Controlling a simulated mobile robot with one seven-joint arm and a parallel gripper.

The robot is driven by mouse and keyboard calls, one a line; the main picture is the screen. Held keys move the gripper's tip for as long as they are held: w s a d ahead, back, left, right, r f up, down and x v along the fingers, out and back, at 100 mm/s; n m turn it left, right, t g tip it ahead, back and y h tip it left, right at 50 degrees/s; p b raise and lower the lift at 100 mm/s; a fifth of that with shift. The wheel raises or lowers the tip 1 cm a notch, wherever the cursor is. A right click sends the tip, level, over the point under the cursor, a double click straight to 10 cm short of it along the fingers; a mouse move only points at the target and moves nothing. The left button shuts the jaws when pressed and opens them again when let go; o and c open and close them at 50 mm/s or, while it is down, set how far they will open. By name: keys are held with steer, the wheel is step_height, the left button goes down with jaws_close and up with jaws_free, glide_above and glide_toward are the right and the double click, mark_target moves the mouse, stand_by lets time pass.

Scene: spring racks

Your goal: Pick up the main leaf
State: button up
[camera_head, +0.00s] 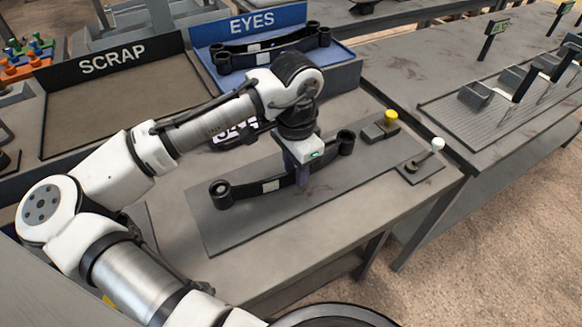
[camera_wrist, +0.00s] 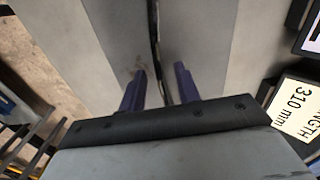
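The main leaf (camera_head: 262,187) is a dark, slightly bowed bar with a rolled eye at each end and a pale label. It lies on the grey mat (camera_head: 230,232) of the near bench. My gripper (camera_head: 302,178) points down over its middle, with the purple fingers at the leaf's height. In the wrist view, the leaf (camera_wrist: 153,30) is a thin dark strip running up between the two fingers of my gripper (camera_wrist: 160,72). Gaps show beside the strip, so the fingers appear open around it. The arm hides part of the leaf's surroundings.
The EYES tray (camera_head: 350,53) behind holds dark eyed leaves (camera_head: 262,49). The SCRAP tray (camera_head: 112,105) looks empty. A yellow-topped block (camera_head: 390,117) and a white-knobbed fixture (camera_head: 437,145) stand right of the leaf. A display reading 310 mm (camera_wrist: 297,108) shows at the wrist view's right.

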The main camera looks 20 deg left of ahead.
steer(key=shift+f, duration=0.25)
jaws_close()
steer(key=shift+r, duration=0.1)
